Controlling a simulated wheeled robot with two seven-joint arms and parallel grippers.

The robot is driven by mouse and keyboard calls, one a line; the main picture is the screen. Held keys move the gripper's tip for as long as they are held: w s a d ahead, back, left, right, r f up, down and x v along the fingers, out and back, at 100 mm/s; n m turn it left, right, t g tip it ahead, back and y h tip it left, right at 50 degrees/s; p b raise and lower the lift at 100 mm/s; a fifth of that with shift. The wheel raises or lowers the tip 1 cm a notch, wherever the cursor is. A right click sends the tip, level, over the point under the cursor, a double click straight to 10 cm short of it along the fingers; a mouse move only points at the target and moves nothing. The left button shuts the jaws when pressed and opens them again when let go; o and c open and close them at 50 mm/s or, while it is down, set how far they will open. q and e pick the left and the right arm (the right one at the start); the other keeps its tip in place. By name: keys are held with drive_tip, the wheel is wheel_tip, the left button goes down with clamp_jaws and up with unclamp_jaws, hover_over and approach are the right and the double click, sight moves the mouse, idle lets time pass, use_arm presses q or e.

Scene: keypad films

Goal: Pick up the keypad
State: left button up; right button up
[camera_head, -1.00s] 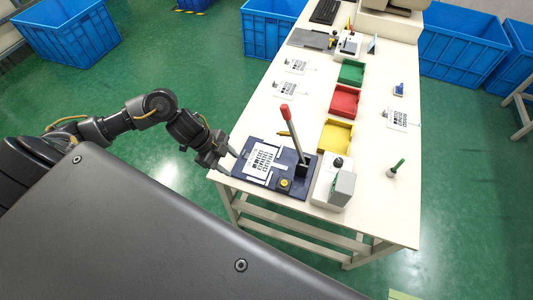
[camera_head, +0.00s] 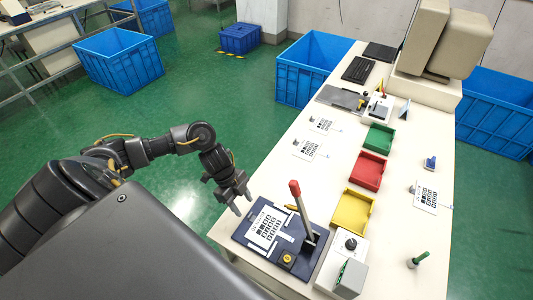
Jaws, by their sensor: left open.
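A keypad film (camera_head: 267,229), white with black key marks, lies on the dark blue press fixture (camera_head: 247,240) at the near end of the white table. The fixture has a red-handled lever (camera_head: 301,205) and a yellow button. Similar keypad films lie flat farther back: two on the left side (camera_head: 307,148) (camera_head: 321,124) and one on the right (camera_head: 425,197). My left gripper (camera_head: 243,203) is open and empty, its fingers pointing down beside the table's left edge, just behind and left of the fixture. My right gripper is not in view.
Green (camera_head: 378,138), red (camera_head: 367,171) and yellow (camera_head: 353,211) trays stand in a row mid-table. A grey-white device (camera_head: 343,268) stands right of the fixture. A green-handled tool (camera_head: 418,259) is at the right. Blue crates (camera_head: 120,62) stand on the floor.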

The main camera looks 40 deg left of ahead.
sight(250, 215)
use_arm(q)
drive_tip(key=shift+w+d+f, duration=0.1)
drive_tip(key=shift+d+f, duration=0.05)
drive_tip(key=shift+f, duration=0.45)
drive_tip(key=x, duration=0.3)
drive_tip(key=p+x, duration=0.1)
drive_tip(key=x, duration=0.1)
drive_tip(key=shift+w+a+f, duration=0.15)
drive_tip(key=shift+w+a, duration=0.1)
drive_tip(key=shift+a, duration=0.05)
drive_tip(key=c, duration=1.1)
drive_tip(key=shift+o, duration=0.2)
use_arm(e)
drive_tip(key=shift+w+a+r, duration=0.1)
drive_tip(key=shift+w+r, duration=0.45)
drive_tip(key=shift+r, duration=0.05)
